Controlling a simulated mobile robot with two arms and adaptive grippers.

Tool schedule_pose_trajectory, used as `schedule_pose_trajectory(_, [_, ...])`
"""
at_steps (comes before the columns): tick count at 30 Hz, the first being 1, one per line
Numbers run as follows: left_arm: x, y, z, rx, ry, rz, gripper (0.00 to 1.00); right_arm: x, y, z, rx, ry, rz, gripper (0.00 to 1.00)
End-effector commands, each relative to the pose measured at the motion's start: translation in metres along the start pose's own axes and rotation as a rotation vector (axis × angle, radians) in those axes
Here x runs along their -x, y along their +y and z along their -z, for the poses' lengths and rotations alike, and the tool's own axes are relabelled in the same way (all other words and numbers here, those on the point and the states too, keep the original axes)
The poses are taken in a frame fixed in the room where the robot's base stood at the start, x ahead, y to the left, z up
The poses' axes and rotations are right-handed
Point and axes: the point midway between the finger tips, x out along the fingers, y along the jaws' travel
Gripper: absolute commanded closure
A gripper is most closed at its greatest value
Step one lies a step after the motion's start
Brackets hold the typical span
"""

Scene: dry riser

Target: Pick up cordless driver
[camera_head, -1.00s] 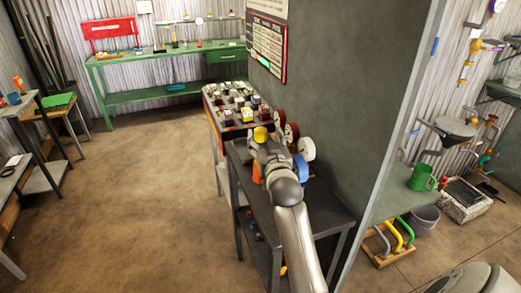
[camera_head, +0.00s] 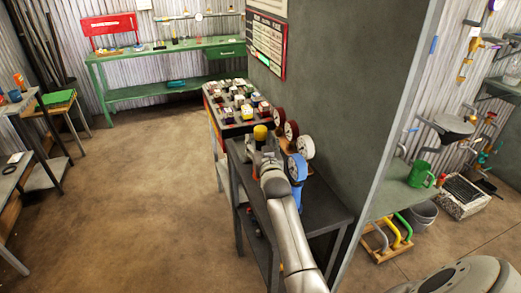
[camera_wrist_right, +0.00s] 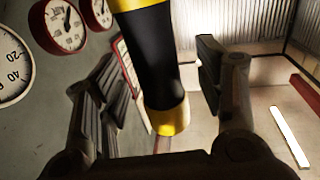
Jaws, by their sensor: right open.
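The cordless driver (camera_wrist_right: 160,60) is black with yellow ends. It stands between the two fingers of my right gripper (camera_wrist_right: 157,82) in the wrist view, with gaps visible on both sides. In the head view its yellow end (camera_head: 260,132) shows just beyond my right gripper (camera_head: 264,152), over the dark bench (camera_head: 323,208) by the green wall. My right gripper is open. My forearm hides the lower part of the driver in the head view. My left gripper is not in view.
Round gauges with red and blue bodies (camera_head: 297,167) stand close to the right of my gripper. A tray of several small items (camera_head: 238,131) lies behind it. A tall green wall (camera_head: 345,100) borders the bench on the right. The brown floor to the left is clear.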

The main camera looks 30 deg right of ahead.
Motion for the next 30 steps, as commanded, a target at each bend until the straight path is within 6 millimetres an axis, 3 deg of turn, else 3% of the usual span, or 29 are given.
schedule_pose_trajectory(11, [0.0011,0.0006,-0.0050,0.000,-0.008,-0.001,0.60,-0.0087,0.0003,0.0000,0.000,0.000,0.000,0.38])
schedule_pose_trajectory(24, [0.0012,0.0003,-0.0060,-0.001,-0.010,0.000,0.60,-0.0084,0.0002,0.0000,0.000,0.000,0.000,0.92])
schedule_pose_trajectory(30, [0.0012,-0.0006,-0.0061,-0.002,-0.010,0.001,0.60,-0.0086,0.0002,0.0023,0.000,0.004,0.000,0.93])
